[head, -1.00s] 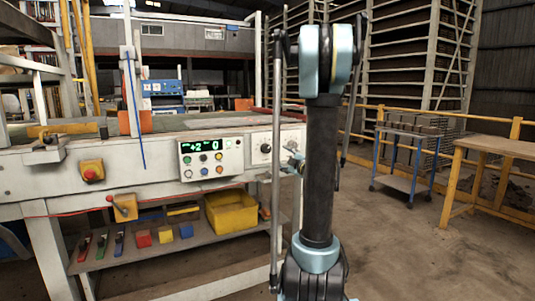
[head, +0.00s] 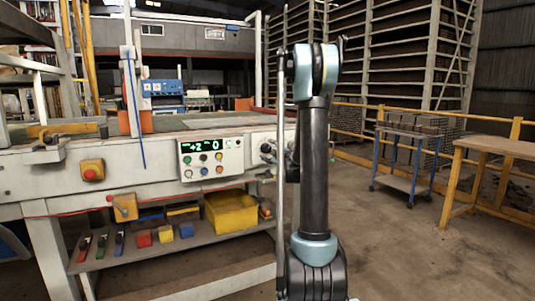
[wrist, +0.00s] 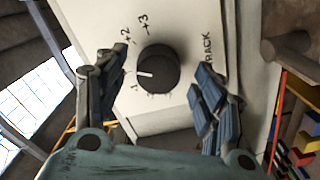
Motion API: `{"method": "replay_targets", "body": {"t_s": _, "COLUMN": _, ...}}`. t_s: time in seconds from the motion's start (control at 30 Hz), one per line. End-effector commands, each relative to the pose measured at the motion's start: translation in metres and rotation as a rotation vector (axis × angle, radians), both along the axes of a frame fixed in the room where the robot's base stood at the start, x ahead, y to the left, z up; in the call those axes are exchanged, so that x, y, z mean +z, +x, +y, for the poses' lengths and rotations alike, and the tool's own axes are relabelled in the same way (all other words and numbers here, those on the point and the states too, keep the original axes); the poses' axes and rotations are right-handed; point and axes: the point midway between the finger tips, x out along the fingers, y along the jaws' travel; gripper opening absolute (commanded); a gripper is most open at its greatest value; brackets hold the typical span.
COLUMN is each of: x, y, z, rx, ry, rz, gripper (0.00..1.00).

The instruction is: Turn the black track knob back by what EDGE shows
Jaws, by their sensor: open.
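The black track knob (wrist: 158,70) sits on a pale panel in the wrist view, with part of the word TRACK printed to its right. Its white pointer line points left in this view. Marks like +2 and +3 stand above left of it; the smaller marks are hard to read. My gripper (wrist: 161,74) is open, with one blue-black finger on each side of the knob and gaps visible between. In the head view my gripper (head: 268,156) is at the panel's right end and largely covers the knob. The green display (head: 203,146) there seems to read +2 and 0.
Coloured buttons (head: 203,163) sit below the display. A red button on a yellow box (head: 91,170) is farther left. A yellow bin (head: 231,212) stands on the lower shelf. The floor to the right is open, before a blue cart (head: 408,165) and a wooden table (head: 490,148).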

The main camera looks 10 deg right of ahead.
Motion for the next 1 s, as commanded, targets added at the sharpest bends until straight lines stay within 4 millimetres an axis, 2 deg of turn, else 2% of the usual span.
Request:
{"method": "replay_targets", "body": {"t_s": 0.2, "x": 0.0, "y": 0.015, "z": 0.005, "rx": 0.0, "ry": 0.0, "rz": 0.0, "gripper": 0.63}}
{"method": "replay_targets", "body": {"t_s": 0.5, "x": 0.0, "y": 0.016, "z": 0.005, "rx": 0.0, "ry": 0.0, "rz": 0.0, "gripper": 0.63}}
{"method": "replay_targets", "body": {"t_s": 0.57, "x": 0.0, "y": 0.016, "z": 0.005, "rx": 0.0, "ry": 0.0, "rz": 0.0, "gripper": 0.52}}
{"method": "replay_targets", "body": {"t_s": 0.7, "x": 0.0, "y": 0.016, "z": 0.005, "rx": 0.0, "ry": 0.0, "rz": 0.0, "gripper": 0.2}}
{"method": "replay_targets", "body": {"t_s": 1.0, "x": 0.0, "y": 0.016, "z": 0.006, "rx": 0.001, "ry": -0.012, "rz": -0.003, "gripper": 0.19}}
